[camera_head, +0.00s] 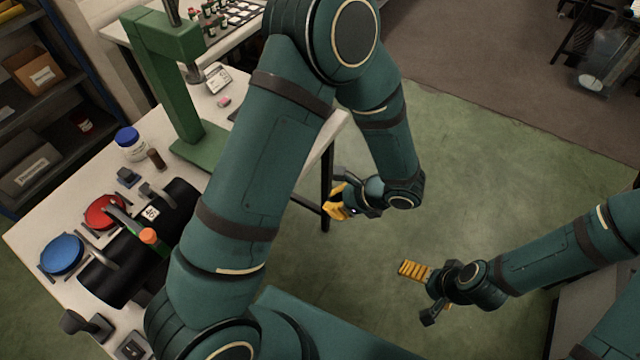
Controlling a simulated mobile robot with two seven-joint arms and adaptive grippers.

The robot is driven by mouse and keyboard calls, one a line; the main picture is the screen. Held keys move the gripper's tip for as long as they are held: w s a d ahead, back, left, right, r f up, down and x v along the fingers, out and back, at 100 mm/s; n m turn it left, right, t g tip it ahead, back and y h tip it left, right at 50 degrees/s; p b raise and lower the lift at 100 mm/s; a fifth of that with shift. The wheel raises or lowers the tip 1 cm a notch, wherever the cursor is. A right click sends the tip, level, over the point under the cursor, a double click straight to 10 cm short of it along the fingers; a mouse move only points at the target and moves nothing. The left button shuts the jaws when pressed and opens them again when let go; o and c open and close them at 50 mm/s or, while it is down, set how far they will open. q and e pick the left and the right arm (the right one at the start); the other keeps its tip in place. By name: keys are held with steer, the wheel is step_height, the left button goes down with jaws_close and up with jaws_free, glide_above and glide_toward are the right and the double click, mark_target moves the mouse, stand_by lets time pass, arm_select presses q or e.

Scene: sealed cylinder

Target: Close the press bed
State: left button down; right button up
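A green press (165,75) with an upright frame and a metal ram stands at the back of the white workbench (40,235). Its green base (203,142) rests on the bench, partly hidden behind my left arm. I cannot tell which part is the press bed or how it stands. My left gripper (336,203) has yellow fingers, looks open and empty, and hangs beyond the bench's right edge, apart from the press. My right gripper (424,294) is open and empty over the floor at the lower right, far from the bench.
A black cylinder (108,285) lies at the front of the bench, with a blue disc (62,254) and red disc (104,211) beside it. A blue-capped jar (130,147) stands near the press. Shelves (35,120) stand at left. The green floor (490,180) is clear.

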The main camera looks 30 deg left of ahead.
arm_select(q)
steer(key=w+a+f, duration=0.1)
steer(key=a+f, duration=0.1)
steer(key=a, duration=0.3)
steer(key=w+a+f+m+t+y+b, duration=0.1)
steer(key=w+a, duration=0.1)
steer(key=a, duration=0.4)
steer(key=shift+w+f, duration=0.25)
steer(key=shift+f, duration=0.15)
steer(key=shift+a, duration=0.15)
